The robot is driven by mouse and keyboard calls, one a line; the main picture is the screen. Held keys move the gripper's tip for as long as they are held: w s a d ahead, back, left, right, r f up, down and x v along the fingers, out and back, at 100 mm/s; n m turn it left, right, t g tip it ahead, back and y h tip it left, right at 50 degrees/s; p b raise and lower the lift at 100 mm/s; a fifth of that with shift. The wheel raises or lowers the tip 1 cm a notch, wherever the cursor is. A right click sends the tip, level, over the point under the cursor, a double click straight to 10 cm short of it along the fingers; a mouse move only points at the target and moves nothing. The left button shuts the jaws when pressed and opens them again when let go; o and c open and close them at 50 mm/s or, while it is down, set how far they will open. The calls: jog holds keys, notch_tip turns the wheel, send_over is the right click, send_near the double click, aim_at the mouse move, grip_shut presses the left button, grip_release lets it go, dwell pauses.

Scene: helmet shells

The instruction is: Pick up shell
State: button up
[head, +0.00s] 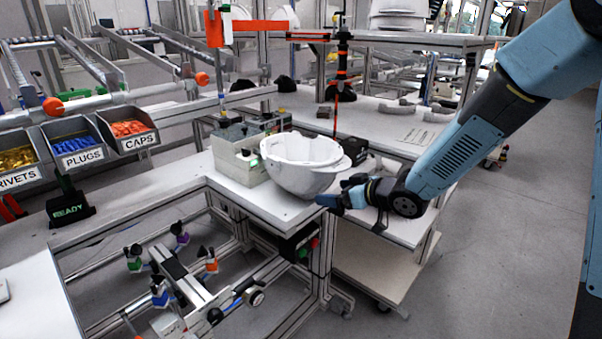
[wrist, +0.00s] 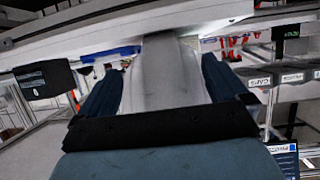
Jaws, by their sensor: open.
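The white helmet shell (head: 290,178) rests open side up on the near workbench, close to its right corner, and tilts slightly. My gripper (head: 338,200) is at the shell's lower right side, near its projecting brim, at the bench edge. In the wrist view my gripper (wrist: 165,88) shows two blue fingers standing apart. A pale, smooth surface (wrist: 162,70), apparently part of the shell, fills the space between them. I cannot tell whether either finger touches it.
A grey box fixture (head: 236,153) stands left of the shell. Bins of plugs (head: 75,145) and caps (head: 130,130) sit further left. A second bench (head: 375,125) lies behind. Open floor (head: 480,260) is at the right.

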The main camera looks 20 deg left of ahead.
aim_at(322, 191)
jog(key=x, duration=0.3)
jog(key=shift+a+f, duration=0.1)
jog(key=shift+a, duration=0.1)
jog(key=shift+c, duration=0.2)
jog(key=shift+w, duration=0.1)
jog(key=c, duration=1.7)
